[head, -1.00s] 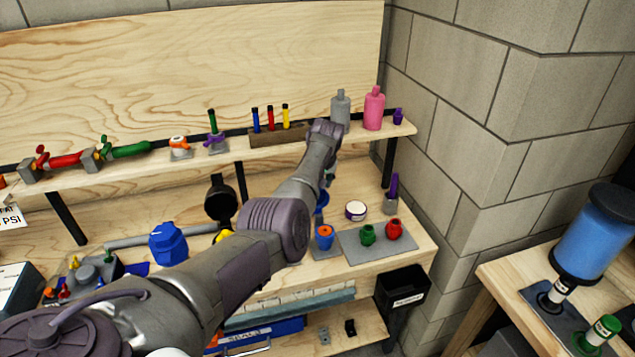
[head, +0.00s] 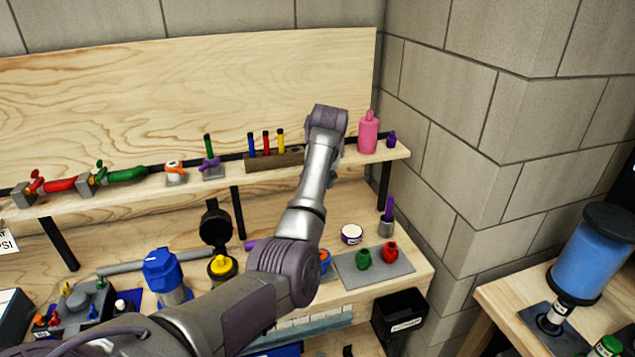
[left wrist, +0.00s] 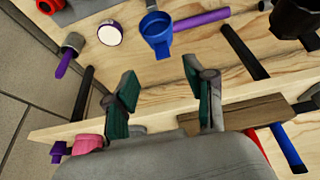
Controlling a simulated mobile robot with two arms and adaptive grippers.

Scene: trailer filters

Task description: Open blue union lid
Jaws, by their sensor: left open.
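I cannot tell for certain which blue part is the union lid. A blue ring-shaped cup with a tab (left wrist: 157,32) lies on the bench in the left wrist view, beside a purple bar (left wrist: 202,19). In the head view a large blue faceted cap (head: 162,268) sits on the bench at left, left of a yellow-topped part with a raised black lid (head: 221,266). My left gripper (left wrist: 164,98) is open and empty, apart from the blue cup and above the shelf edge. In the head view my arm hides its fingers. My right gripper is not in view.
The shelf edge (head: 120,209) runs above the bench, with a wooden block of markers (head: 272,161) and a pink bottle (head: 368,134). A grey mat (head: 345,270) carries a green part (head: 362,258) and a red part (head: 390,252). A white-topped jar (head: 351,234) stands behind them.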

